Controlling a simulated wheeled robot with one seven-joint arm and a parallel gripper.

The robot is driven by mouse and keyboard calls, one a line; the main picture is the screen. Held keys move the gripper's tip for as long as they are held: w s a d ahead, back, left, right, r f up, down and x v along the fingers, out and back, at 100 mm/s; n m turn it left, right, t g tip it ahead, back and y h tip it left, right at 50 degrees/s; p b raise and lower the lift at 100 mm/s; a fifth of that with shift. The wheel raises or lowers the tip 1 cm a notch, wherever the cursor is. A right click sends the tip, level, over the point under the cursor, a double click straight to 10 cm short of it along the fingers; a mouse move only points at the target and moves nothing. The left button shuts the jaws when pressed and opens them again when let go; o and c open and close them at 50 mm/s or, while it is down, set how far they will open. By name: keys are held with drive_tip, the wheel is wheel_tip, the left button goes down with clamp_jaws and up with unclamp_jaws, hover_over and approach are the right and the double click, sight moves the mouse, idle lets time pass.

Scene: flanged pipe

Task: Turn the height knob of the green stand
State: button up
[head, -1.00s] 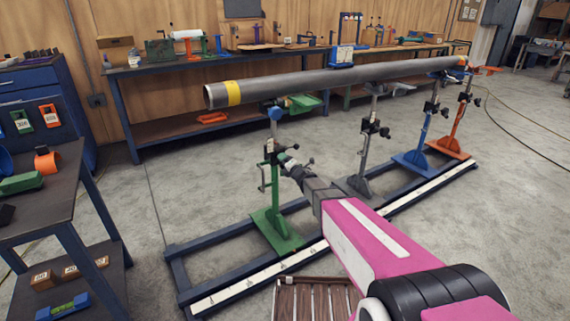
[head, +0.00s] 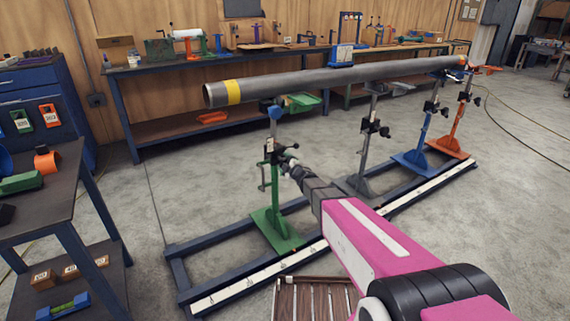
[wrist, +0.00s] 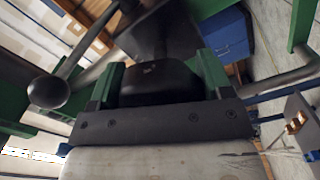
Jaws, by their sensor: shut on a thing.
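The green stand (head: 277,230) stands upright on the blue floor frame, under the near end of the grey pipe (head: 330,80). My gripper (head: 288,164) reaches the stand's dark clamp part at mid-height from the right. A bar with a black ball end (wrist: 48,92) shows at the left, close to the gripper. In the head view, the gripper and wrist hide much of the knob.
A grey stand (head: 362,160), a blue stand (head: 415,162) and an orange stand (head: 450,145) also stand along the frame. A dark side table (head: 50,200) is at the left. A long workbench (head: 160,68) runs behind. Bare floor lies between.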

drive_tip(key=shift+f+m, duration=0.1)
drive_tip(key=shift+m, duration=0.3)
drive_tip(key=shift+s, duration=0.1)
drive_tip(key=o, duration=0.9)
drive_tip(key=v, duration=1)
drive_tip(key=shift+s+d, duration=0.3)
